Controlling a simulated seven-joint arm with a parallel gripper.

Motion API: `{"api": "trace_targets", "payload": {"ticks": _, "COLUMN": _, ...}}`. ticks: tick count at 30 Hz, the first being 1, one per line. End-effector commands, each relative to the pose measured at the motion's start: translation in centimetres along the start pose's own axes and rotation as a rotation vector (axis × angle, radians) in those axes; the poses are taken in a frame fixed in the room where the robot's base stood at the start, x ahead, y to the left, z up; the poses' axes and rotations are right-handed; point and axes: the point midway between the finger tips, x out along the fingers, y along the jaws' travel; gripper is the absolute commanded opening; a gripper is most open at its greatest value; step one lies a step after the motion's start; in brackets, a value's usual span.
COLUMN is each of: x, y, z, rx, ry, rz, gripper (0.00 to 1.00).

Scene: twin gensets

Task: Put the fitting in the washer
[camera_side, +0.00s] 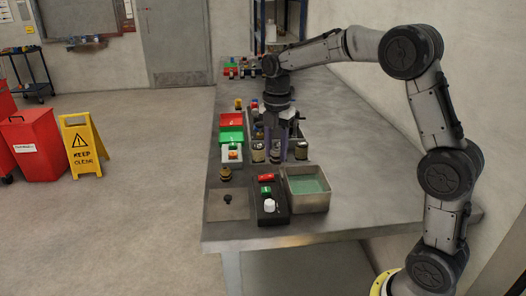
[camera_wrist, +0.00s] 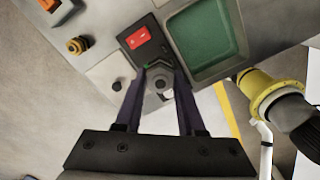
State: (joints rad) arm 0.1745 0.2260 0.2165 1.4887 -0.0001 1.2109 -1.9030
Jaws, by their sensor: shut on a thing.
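My gripper (camera_side: 284,155) is above the bench, behind the washer in the side view. Its two purple fingers are shut on a small grey round fitting with a dark centre (camera_wrist: 158,84), seen end-on in the wrist view (camera_wrist: 160,88). In the side view the fitting is hard to make out against the clutter. The washer is a square metal tub with green liquid (camera_side: 308,203) near the bench's front edge. It also shows at the upper right of the wrist view (camera_wrist: 224,66). The fitting is apart from the tub.
A black control box with a red switch and white knob (camera_side: 271,217) stands left of the tub. A brass part (camera_side: 225,173) and a metal plate with a black knob (camera_side: 228,212) are farther left. Small engine sets (camera_side: 258,155) stand behind. The bench right of the tub is clear.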

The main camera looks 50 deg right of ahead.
Motion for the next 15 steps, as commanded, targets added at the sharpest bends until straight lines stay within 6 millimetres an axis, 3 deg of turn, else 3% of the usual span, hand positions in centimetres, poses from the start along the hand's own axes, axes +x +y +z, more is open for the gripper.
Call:
{"api": "trace_targets", "payload": {"ticks": 6, "x": -1.0, "y": -1.9, "z": -0.7, "rx": -0.006, "ry": -0.001, "rz": 0.002, "gripper": 0.00}}
{"api": "trace_targets", "payload": {"ticks": 11, "x": -0.3, "y": -3.8, "z": -1.3, "rx": -0.039, "ry": 0.000, "rz": 0.001, "gripper": 0.00}}
{"api": "trace_targets", "payload": {"ticks": 15, "x": -0.5, "y": -7.9, "z": -1.8, "rx": -0.059, "ry": -0.002, "rz": 0.004, "gripper": 0.00}}
